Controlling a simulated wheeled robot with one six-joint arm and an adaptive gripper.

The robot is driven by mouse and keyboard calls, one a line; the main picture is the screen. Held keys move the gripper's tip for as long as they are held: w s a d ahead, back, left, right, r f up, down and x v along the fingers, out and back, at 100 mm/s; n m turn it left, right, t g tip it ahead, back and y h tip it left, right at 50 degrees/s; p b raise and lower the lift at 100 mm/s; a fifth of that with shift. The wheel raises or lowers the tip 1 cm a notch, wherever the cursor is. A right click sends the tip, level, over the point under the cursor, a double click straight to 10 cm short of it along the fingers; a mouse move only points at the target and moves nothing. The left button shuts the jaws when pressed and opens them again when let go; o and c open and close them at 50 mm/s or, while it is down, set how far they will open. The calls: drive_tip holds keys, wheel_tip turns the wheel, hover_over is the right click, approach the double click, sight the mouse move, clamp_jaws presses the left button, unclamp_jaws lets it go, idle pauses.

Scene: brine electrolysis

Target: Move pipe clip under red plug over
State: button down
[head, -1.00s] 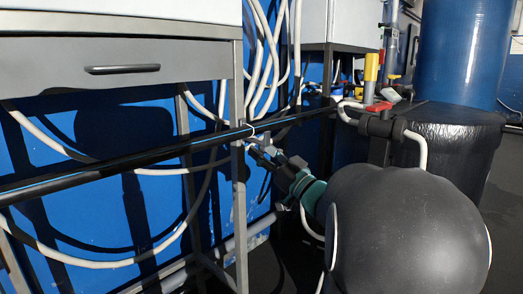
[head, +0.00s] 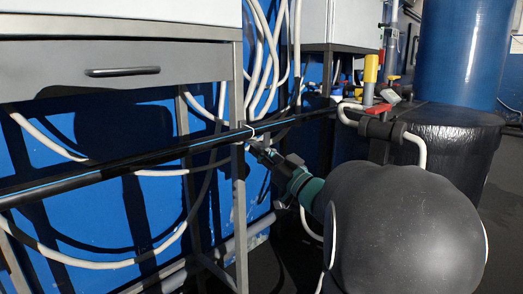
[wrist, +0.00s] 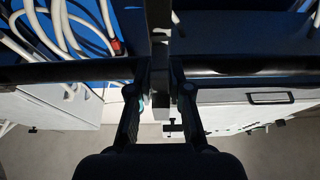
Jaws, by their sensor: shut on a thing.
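My gripper (head: 261,150) is at this crossing, just right of the leg. In the wrist view, its fingers (wrist: 160,92) stand on either side of a narrow grey part, in line with the leg. What they grip is too dark to name. The small red piece (wrist: 116,47) there may be the red plug.
A table with a grey drawer (head: 124,72) is at the upper left. White hoses (head: 75,264) hang behind the pipe. A red handle (head: 378,108) and yellow fitting (head: 371,68) are at the right. A blue drum (head: 458,45) stands behind them.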

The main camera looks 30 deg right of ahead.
sight(257, 142)
drive_tip(key=r+g+p, duration=0.1)
drive_tip(key=p, duration=0.3)
drive_tip(key=shift+s+r+h, duration=0.15)
drive_tip(key=shift+r+h, duration=0.05)
drive_tip(key=shift+h, duration=0.1)
drive_tip(key=g+p, duration=0.2)
drive_tip(key=p, duration=0.1)
drive_tip(key=shift+s+d+r+h, duration=0.1)
drive_tip(key=shift+r+h, duration=0.15)
drive_tip(key=shift+h, duration=0.05)
drive_tip(key=g+p, duration=0.2)
drive_tip(key=shift+r+h+p, duration=0.1)
drive_tip(key=shift+h+p, duration=0.25)
drive_tip(key=shift+h, duration=0.05)
drive_tip(key=g, duration=0.2)
drive_tip(key=shift+r+g+h, duration=0.15)
drive_tip(key=shift+g+h, duration=0.15)
drive_tip(key=shift+h, duration=0.1)
drive_tip(key=g, duration=0.1)
drive_tip(key=r+g+h, duration=0.1)
drive_tip(key=g, duration=0.1)
drive_tip(key=shift+w+a+r+g+h, duration=0.1)
drive_tip(key=shift+w+r+g+h, duration=0.2)
drive_tip(key=shift+g, duration=0.6)
drive_tip(key=shift+w+a+r+g+h, duration=0.1)
drive_tip(key=shift+g+h, duration=0.25)
drive_tip(key=shift+g, duration=0.55)
drive_tip(key=shift+w+r+g+h, duration=0.15)
drive_tip(key=shift+g+h, duration=0.2)
drive_tip(key=shift+g, duration=0.55)
